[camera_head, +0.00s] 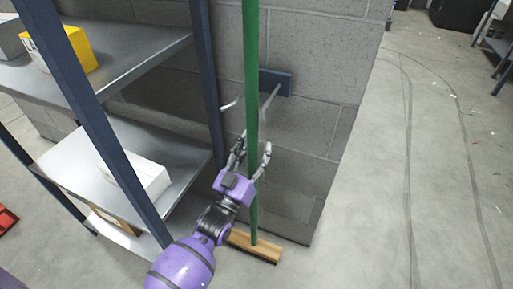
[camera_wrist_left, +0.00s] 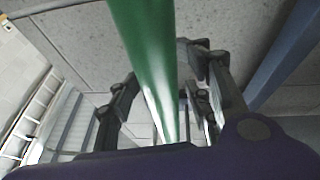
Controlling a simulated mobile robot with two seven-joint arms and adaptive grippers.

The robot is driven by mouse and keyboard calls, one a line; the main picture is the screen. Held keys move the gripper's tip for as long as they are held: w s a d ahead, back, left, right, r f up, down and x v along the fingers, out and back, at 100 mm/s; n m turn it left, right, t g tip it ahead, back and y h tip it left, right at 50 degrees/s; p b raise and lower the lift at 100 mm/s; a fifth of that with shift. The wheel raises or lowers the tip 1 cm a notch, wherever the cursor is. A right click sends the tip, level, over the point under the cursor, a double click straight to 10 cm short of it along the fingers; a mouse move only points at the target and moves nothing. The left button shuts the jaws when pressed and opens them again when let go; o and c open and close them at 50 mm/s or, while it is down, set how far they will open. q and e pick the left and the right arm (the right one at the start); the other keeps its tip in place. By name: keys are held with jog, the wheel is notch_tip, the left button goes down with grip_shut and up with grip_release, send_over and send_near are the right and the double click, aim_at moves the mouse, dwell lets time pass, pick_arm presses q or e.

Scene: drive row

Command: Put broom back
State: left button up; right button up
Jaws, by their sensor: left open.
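The broom has a long green handle (camera_head: 251,60) and a wooden head (camera_head: 253,246) with dark bristles, low by the floor at the foot of the block wall. It stands about upright. A blue wall bracket (camera_head: 277,81) with pale prongs is behind the handle, and the handle passes between the prongs in the head view. My left gripper (camera_head: 252,151) is open below the bracket, its fingers on either side of the handle. The handle also runs between the fingers in the left wrist view (camera_wrist_left: 150,50). Whether any finger touches it cannot be told. My right gripper is out of view.
A metal shelf unit (camera_head: 130,65) with blue posts stands at left, close to my left arm. It holds a yellow box (camera_head: 62,48) and a white box (camera_head: 140,178). The floor (camera_head: 430,150) right of the wall is open.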

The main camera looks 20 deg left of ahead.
pick_arm(q)
jog(key=shift+r, duration=0.1)
jog(key=s+f+g, duration=0.2)
jog(key=s+f, duration=0.4)
jog(key=s, duration=0.3)
jog(key=s+a+f+g+y+p, duration=0.1)
jog(key=s+f+g, duration=0.2)
jog(key=s+f, duration=0.45)
jog(key=s+f+g, duration=0.2)
jog(key=s+f, duration=0.3)
jog(key=s, duration=0.6)
jog(key=s+f+g+y, duration=0.1)
jog(key=s+f+g, duration=0.2)
jog(key=s, duration=0.9)
jog(key=s+f+g, duration=0.3)
jog(key=s+g, duration=0.3)
jog(key=s, duration=0.7)
jog(key=shift+s+y, duration=0.25)
jog(key=shift+y, duration=0.15)
